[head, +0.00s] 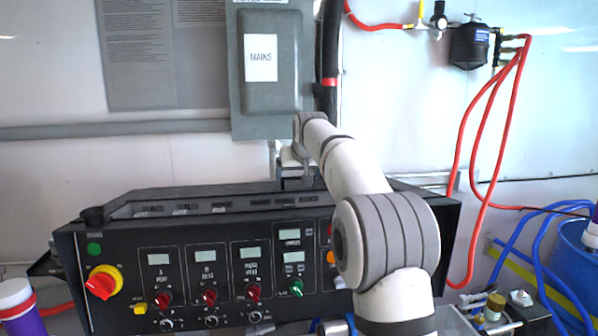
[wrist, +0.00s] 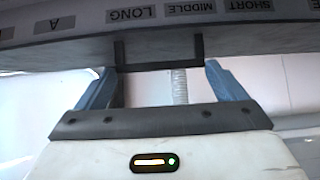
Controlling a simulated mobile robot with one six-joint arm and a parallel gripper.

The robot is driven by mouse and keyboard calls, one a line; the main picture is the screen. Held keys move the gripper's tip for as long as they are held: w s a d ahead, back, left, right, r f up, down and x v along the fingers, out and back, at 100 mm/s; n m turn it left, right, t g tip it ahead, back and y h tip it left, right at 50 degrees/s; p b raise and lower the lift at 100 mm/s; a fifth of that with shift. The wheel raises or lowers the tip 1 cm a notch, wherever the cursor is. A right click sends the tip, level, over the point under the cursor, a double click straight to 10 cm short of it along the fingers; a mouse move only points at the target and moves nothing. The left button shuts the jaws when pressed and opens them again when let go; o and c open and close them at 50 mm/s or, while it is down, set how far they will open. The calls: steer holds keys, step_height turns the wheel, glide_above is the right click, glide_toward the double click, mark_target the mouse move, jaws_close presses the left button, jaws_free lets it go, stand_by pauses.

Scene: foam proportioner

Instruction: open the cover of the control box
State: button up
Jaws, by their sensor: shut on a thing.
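The black control box (head: 120,250), with its knobs and small displays, fills the lower middle of the head view. A strip with labels (head: 225,207) runs along its top. In the wrist view the dark labelled edge (wrist: 60,38) crosses the top, with its lettering upside down. A black U-shaped handle (wrist: 158,67) sticks out from that edge. My gripper (wrist: 160,78) has its blue fingers on either side of the handle and is shut on it. In the head view my gripper (head: 297,178) is at the box's upper back edge, its fingertips hard to make out.
A grey box marked MAINS (head: 268,75) hangs on the wall just behind my gripper. A grey conduit (head: 110,130) runs along the wall. Red hoses (head: 490,130) hang at the right, above blue hoses (head: 525,240) and a blue drum (head: 575,250).

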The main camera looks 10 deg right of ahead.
steer(key=o, duration=1.1)
steer(key=b+v, duration=0.1)
steer(key=v, duration=0.6)
steer(key=shift+s+r, duration=0.3)
steer(key=shift+r, duration=0.05)
